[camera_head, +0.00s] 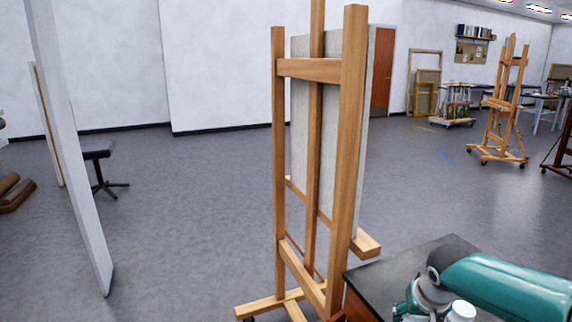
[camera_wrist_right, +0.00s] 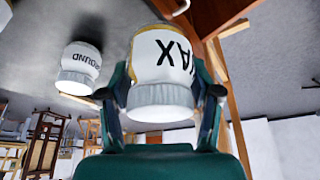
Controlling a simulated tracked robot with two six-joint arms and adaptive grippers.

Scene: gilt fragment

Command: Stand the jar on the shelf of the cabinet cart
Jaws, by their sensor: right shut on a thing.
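A white jar with a pale lid (camera_wrist_right: 160,103) and the letters "AX" showing on its label is between the fingers of my right gripper (camera_wrist_right: 164,82) in the right wrist view. The fingers are shut on it from both sides. That view is upside down, so the lid is toward the picture's bottom. In the head view a dark-topped piece of furniture (camera_head: 385,280) with reddish-brown wood below is at the lower right, partly behind my right arm. I cannot tell if it is the cabinet cart; no shelf shows clearly. My left gripper is not in view.
A second white jar, labelled "GROUND" (camera_wrist_right: 82,66), is left of the held one in the wrist view. A large wooden easel (camera_head: 352,130) with a board stands close to the dark top. A white panel (camera_head: 75,150) and black stool (camera_head: 98,155) are at left. Grey floor between is open.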

